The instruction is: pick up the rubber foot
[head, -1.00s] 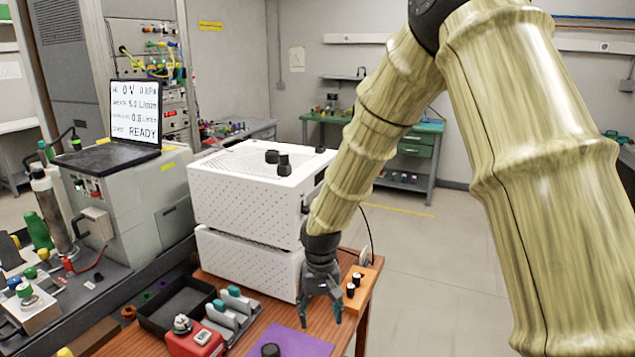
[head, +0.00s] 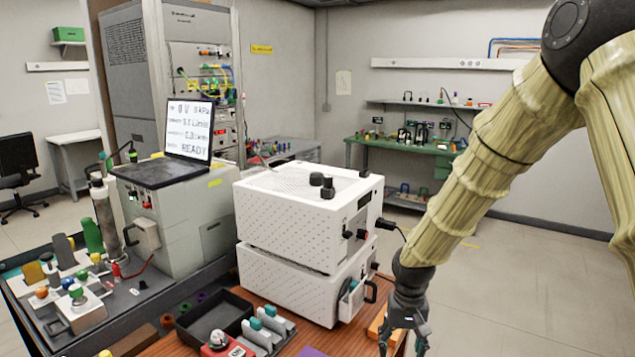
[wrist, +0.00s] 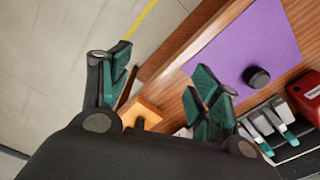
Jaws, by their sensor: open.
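A short black cylinder, which looks like the rubber foot (wrist: 256,77), stands on a purple mat (wrist: 225,45) on the wooden table in the wrist view. In the head view only a corner of the mat (head: 312,352) shows at the bottom edge, and this foot is out of view. My gripper (wrist: 160,92) is open and empty, its green-padded fingers spread. The foot lies beyond the right finger in the wrist view, outside the jaws. In the head view my gripper (head: 404,343) hangs at the right end of the table, in front of an orange block (head: 377,322).
Two black knob-like pieces (head: 322,186) sit on the upper white perforated box (head: 295,225). A black tray (head: 215,314), a red device (head: 222,347) and grey-and-teal pieces (head: 265,333) crowd the table left of the mat. Open floor (head: 540,280) lies to the right.

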